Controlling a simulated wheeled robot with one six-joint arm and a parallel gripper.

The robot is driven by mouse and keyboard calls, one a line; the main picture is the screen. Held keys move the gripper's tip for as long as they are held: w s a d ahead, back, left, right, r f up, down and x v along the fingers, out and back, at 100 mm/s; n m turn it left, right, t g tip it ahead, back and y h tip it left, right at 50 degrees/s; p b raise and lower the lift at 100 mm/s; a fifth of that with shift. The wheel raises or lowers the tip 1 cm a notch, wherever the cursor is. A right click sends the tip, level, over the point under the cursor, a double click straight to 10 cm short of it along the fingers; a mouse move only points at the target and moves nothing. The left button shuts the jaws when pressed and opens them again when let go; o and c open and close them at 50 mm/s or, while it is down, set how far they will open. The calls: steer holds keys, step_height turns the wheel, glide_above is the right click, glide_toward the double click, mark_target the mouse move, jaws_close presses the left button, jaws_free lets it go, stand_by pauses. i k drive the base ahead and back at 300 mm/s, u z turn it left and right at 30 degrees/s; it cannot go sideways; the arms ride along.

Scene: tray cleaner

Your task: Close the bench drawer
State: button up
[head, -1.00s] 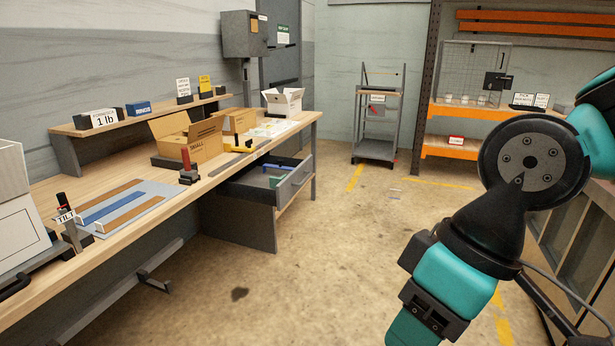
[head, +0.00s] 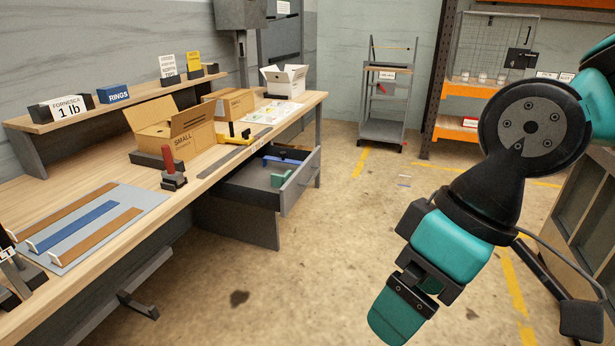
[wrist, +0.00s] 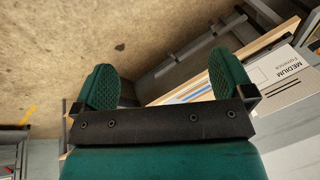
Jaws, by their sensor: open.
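The bench drawer (head: 299,183) stands open, pulled out from under the wooden workbench (head: 218,168) toward the aisle. Its grey front faces right, and blue and green items lie inside its dark tray. My gripper shows at the lower right of the head view (head: 402,308), in front of and apart from the drawer, over the floor. I cannot make out the drawer in the wrist view.
Open cardboard boxes (head: 170,128), a red-handled tool (head: 171,172) and a blue-and-brown striped board (head: 95,222) are on the bench. A grey cart (head: 382,130) stands at the back. Concrete floor before the drawer is clear. A box labelled MEDIUM (wrist: 285,75) shows right in the wrist view.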

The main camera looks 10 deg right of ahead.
mark_target(249, 183)
steer(key=z, duration=0.5)
steer(key=k, duration=1.15)
steer(key=u, duration=0.3)
steer(key=i, duration=0.65)
steer(key=u, duration=0.7)
steer(key=i, duration=1.5)
steer(key=z, duration=0.35)
